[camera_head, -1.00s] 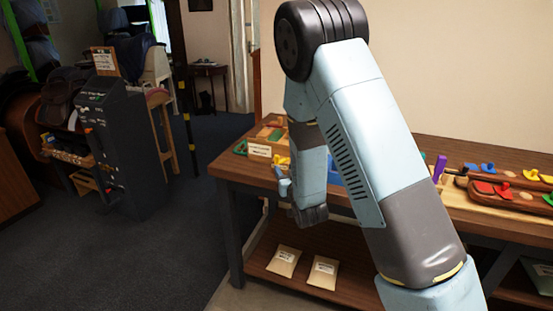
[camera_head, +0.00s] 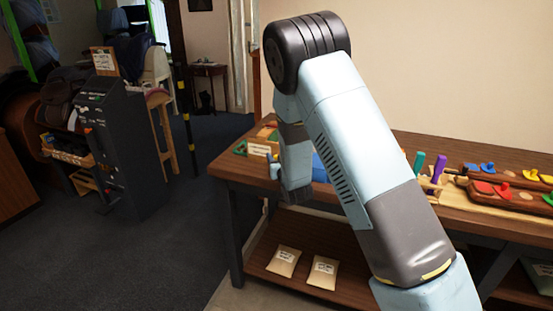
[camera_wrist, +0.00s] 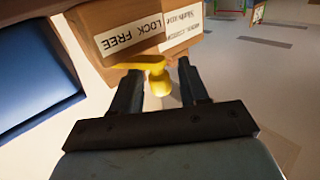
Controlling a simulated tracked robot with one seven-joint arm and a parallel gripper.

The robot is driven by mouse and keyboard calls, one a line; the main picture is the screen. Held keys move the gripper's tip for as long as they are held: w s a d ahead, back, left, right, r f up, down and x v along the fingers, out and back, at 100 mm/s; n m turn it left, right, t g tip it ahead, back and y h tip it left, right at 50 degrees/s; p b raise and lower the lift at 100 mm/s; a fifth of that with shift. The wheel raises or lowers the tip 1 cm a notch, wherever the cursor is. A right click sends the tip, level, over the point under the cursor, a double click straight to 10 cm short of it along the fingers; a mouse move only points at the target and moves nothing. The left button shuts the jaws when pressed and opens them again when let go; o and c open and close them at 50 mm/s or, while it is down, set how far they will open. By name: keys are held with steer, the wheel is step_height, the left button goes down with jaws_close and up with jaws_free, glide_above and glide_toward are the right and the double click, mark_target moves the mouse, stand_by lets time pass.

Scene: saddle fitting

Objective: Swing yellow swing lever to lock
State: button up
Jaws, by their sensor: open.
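The yellow swing lever (camera_wrist: 150,65) shows in the wrist view, in front of a wooden block with a label reading LOCK and FREE (camera_wrist: 132,36). Its arm runs left to right and a rounded yellow knob (camera_wrist: 160,84) faces me. My gripper (camera_wrist: 158,78) is open, with one dark finger on each side of the knob. I cannot tell whether either finger touches it. In the head view my arm hides the lever and the gripper's fingertips.
A blue panel or tray (camera_wrist: 30,75) lies left of the block. In the head view, the wooden workbench (camera_head: 400,215) carries red, blue and yellow levers (camera_head: 490,188) at right and upright green and purple pegs (camera_head: 440,168). Two packets (camera_head: 283,262) lie on the lower shelf.

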jaws_close()
steer(key=shift+w+m+h, duration=0.1)
steer(key=shift+m+h, duration=0.2)
steer(key=shift+h, duration=0.2)
steer(key=m+h, duration=0.1)
steer(key=h, duration=0.1)
steer(key=w+m+h, duration=0.1)
steer(key=h, duration=0.1)
steer(key=a+m+h, duration=0.1)
steer(key=shift+w+m+t+h, duration=0.2)
steer(key=shift+m+t+h, duration=0.2)
steer(key=shift+w+a+m+g+h, duration=0.1)
steer(key=shift+w+m+g+h, duration=0.2)
steer(key=shift+m+h, duration=0.65)
steer(key=shift+w+d+m+g+h, duration=0.1)
steer(key=shift+w+m+g+h, duration=0.3)
steer(key=shift+h, duration=0.85)
steer(key=shift+w+a+m+g+h, duration=0.1)
steer(key=shift+w+m+g+h, duration=0.1)
steer(key=shift+m+h, duration=0.8)
steer(key=shift+h, duration=0.4)
jaws_free()
